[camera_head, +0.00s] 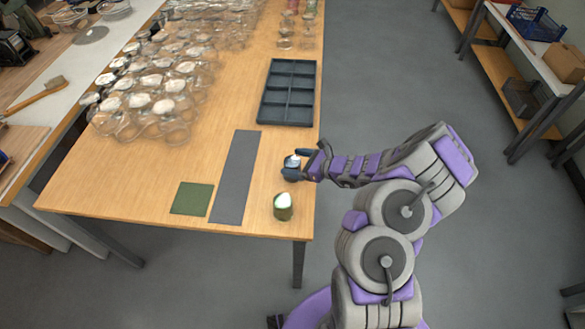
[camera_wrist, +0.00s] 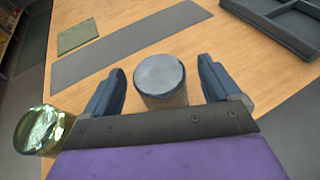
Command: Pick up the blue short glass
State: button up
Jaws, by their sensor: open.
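A short glass (camera_wrist: 160,78) with a grey-blue round top stands upright on the wooden table, between the two dark blue fingers of my gripper (camera_wrist: 163,90) in the wrist view. The fingers are open, with a visible gap on each side of it. Its lower part is partly hidden by the gripper body, and I cannot clearly tell its wall colour. In the head view my gripper (camera_head: 291,170) is at the table's right edge, and only the glass's pale top (camera_head: 292,160) shows between the fingers.
A green short glass (camera_head: 283,208) stands near the front right corner, just left of my gripper in the wrist view (camera_wrist: 42,130). A grey strip (camera_head: 236,180), a green mat (camera_head: 192,198) and a dark divided tray (camera_head: 262,100) lie nearby. Several clear glasses (camera_head: 165,105) crowd the left.

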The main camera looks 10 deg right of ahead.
jog(key=shift+x, duration=0.75)
jog(key=c, duration=1.2)
